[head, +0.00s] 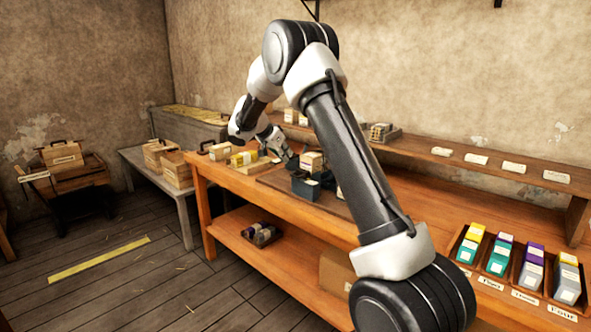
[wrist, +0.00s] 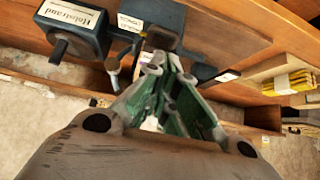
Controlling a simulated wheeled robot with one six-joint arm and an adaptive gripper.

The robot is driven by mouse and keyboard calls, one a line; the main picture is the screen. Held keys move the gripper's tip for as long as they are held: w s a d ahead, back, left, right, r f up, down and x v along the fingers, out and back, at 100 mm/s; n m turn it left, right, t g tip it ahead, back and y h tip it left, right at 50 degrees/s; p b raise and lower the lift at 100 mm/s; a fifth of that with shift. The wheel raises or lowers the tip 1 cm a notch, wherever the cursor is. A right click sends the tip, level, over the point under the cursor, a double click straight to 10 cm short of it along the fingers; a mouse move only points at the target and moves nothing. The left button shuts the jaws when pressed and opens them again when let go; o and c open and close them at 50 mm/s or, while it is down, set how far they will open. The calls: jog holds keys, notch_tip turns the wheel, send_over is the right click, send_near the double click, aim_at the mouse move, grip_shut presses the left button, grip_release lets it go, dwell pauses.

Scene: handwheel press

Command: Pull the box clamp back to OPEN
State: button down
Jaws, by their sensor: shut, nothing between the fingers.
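A dark blue-grey metal fixture (wrist: 95,28) fills the top left of the wrist view, with a white label, a black round knob and a short pin with a pale rounded end (wrist: 112,66). I cannot tell for sure which part is the box clamp, and I can read no OPEN mark. My gripper (wrist: 168,64) is shut and empty, its fingertips just below a dark block (wrist: 163,38) of the fixture; contact is unclear. In the head view, my gripper (head: 287,154) is above and left of the dark fixture (head: 307,188) on the bench.
The wooden bench (head: 225,181) carries cartons and yellow packets (head: 245,158) left of the fixture. A raised shelf (head: 450,160) runs along the back. Trays of coloured boxes (head: 517,265) stand at the right. A grey side table (head: 140,156) holds crates. The floor at left is mostly open.

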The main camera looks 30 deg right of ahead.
aim_at(294, 176)
jog(key=x, duration=1)
jog(key=shift+d, duration=0.1)
dwell(0.3)
jog(key=shift+s+a, duration=0.35)
jog(key=shift+a, duration=0.6)
jog(key=shift+s+a, duration=0.15)
jog(key=shift+a, duration=0.05)
